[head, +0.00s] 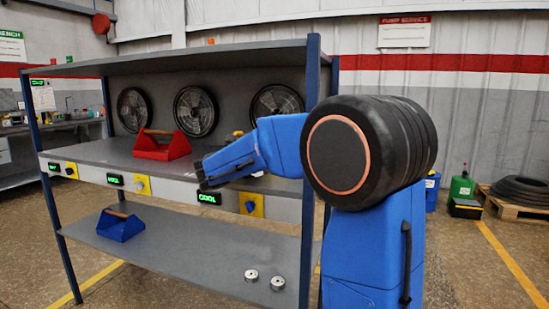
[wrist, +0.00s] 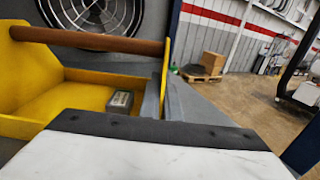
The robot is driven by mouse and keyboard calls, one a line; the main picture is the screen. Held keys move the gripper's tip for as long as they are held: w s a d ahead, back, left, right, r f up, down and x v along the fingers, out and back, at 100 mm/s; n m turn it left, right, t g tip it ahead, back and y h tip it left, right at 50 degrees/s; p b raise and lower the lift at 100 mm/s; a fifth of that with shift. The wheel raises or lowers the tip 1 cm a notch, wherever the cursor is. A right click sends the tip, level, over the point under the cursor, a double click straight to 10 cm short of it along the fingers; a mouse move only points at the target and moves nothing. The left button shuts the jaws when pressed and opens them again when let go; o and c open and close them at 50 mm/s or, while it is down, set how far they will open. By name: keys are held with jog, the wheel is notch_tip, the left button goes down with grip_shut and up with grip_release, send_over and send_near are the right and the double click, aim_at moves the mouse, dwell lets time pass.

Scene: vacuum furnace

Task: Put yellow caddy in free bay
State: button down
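The yellow caddy (wrist: 92,90) fills the left of the wrist view, a yellow tray with a brown rod handle, in front of a fan. A small grey box (wrist: 120,101) lies in it. In the head view my blue arm hides nearly all of the caddy. My gripper (head: 203,172) is the dark end of the arm, over the front edge of the upper shelf at the right bay. The wrist view looks across a white and dark part close to the caddy; whether they touch is unclear. The fingers cannot be made out.
A red caddy (head: 163,146) stands on the upper shelf (head: 105,150), around the middle bay. The shelf left of it looks clear. A blue caddy (head: 121,226) and two metal cylinders (head: 278,283) are on the lower shelf (head: 190,254). A blue post (head: 309,200) stands at the right.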

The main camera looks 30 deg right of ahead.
jog(key=c, duration=2)
grip_release()
jog(key=shift+r, duration=0.1)
jog(key=v, duration=1.2)
jog(key=shift+a, duration=0.1)
